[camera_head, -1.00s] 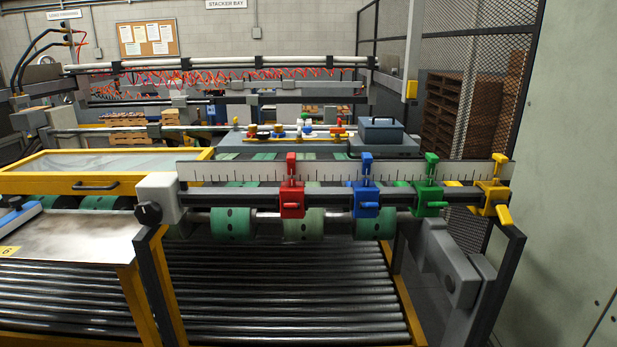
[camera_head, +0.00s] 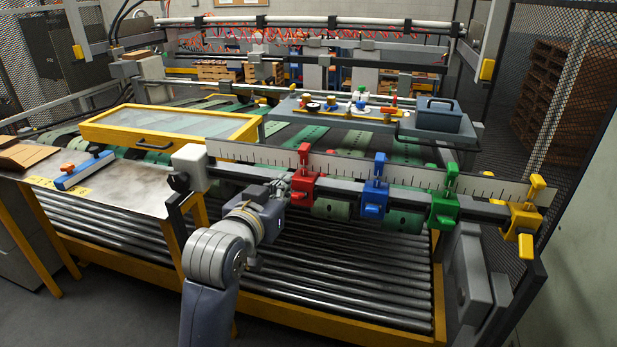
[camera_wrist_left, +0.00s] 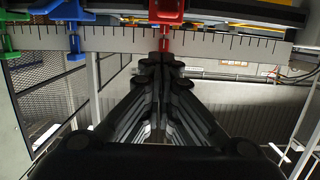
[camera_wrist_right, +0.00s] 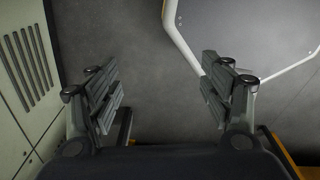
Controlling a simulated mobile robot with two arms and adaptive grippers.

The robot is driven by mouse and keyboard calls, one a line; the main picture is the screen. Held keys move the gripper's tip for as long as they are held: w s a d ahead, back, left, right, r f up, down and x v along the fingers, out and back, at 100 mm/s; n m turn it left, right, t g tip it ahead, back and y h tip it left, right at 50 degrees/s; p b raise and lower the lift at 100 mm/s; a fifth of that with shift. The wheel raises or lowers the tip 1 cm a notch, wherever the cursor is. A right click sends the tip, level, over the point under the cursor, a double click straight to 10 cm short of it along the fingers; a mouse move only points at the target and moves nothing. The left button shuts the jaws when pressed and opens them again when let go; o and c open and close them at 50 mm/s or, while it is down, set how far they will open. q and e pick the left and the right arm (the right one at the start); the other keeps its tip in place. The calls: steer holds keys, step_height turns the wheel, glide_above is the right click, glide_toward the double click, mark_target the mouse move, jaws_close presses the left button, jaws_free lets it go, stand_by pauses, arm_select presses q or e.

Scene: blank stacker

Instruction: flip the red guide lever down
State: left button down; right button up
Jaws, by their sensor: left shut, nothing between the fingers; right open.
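The red guide (camera_head: 303,186) sits on the dark rail as the leftmost of the coloured guides, with a red upper piece (camera_head: 305,155) standing up across the white ruler. Its small front lever is hard to make out beside my gripper. My left gripper (camera_head: 281,190) is shut and empty, just left of and close to the red guide's body. In the left wrist view its shut fingertips (camera_wrist_left: 163,63) point at the red guide (camera_wrist_left: 168,10); contact cannot be told. My right gripper (camera_wrist_right: 160,82) is open and empty over grey floor, outside the head view.
Blue (camera_head: 374,198), green (camera_head: 444,208) and yellow (camera_head: 522,218) guides stand further right along the rail. The white ruler (camera_head: 340,166) runs behind them. A white end block (camera_head: 190,165) is left of my gripper. Metal rollers (camera_head: 350,265) lie below.

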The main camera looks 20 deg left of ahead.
arm_select(q)
steer(key=r, duration=0.1)
steer(key=p, duration=0.4)
glide_above(293, 198)
steer(key=w, duration=0.2)
steer(key=shift+s+f, duration=0.15)
steer(key=shift+f, duration=0.4)
steer(key=f, duration=0.1)
steer(key=s+f+p, duration=0.1)
steer(key=shift+f, duration=0.35)
steer(key=shift+s+f, duration=0.4)
steer(key=shift+f, duration=0.15)
arm_select(e)
steer(key=r, duration=0.5)
steer(key=shift+a+r, duration=0.35)
steer(key=shift+r, duration=0.05)
arm_select(q)
steer(key=shift+w, duration=0.1)
arm_select(e)
steer(key=shift+a, duration=0.15)
arm_select(q)
steer(key=shift+f, duration=0.1)
arm_select(e)
steer(key=shift+f, duration=0.1)
